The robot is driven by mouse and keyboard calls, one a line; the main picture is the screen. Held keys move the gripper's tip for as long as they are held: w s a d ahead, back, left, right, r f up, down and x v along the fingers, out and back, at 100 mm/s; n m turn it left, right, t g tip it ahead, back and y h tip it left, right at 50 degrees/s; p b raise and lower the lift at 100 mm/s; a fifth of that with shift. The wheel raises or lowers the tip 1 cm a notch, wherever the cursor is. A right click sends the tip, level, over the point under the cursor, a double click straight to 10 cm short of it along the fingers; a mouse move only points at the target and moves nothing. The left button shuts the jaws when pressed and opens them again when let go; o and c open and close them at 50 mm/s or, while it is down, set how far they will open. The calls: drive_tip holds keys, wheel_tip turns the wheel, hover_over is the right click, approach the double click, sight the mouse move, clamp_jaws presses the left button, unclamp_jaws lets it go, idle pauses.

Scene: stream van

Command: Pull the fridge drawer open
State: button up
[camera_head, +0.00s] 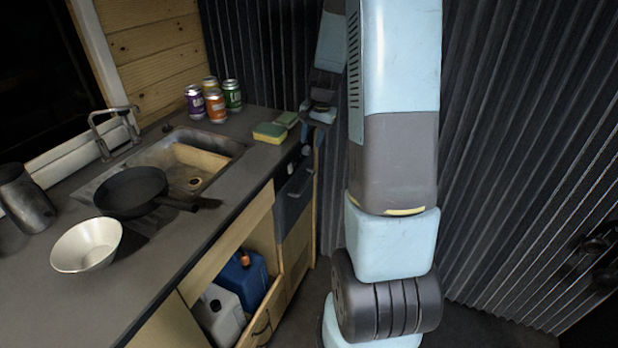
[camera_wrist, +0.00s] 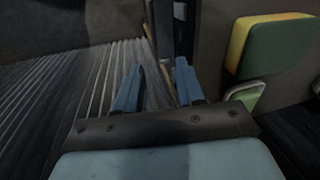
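The fridge drawer (camera_head: 294,198) has a dark front below the right end of the counter. It looks shut, close to flush with the cabinet. My gripper (camera_head: 313,142) is at the upper right of this front, by the counter's corner; contact cannot be told. In the wrist view, my gripper (camera_wrist: 158,88) has its two blue fingers spread apart, with nothing visible between them. A dark upright edge (camera_wrist: 182,28) stands just beyond the fingertips; which part of the fridge it is cannot be told.
Green-yellow sponges (camera_head: 271,133) lie on the counter near my gripper; one looms close in the wrist view (camera_wrist: 272,46). A sink (camera_head: 225,148), black pan (camera_head: 130,190), white bowl (camera_head: 86,246) and several cans (camera_head: 216,105) are farther left. An open lower compartment holds a blue canister (camera_head: 243,280).

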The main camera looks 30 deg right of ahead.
drive_tip(key=m, duration=0.1)
approach(308, 181)
drive_tip(key=x, duration=0.8)
drive_tip(key=shift+d, duration=0.1)
drive_tip(key=shift+c, duration=0.5)
clamp_jaws()
idle(0.3)
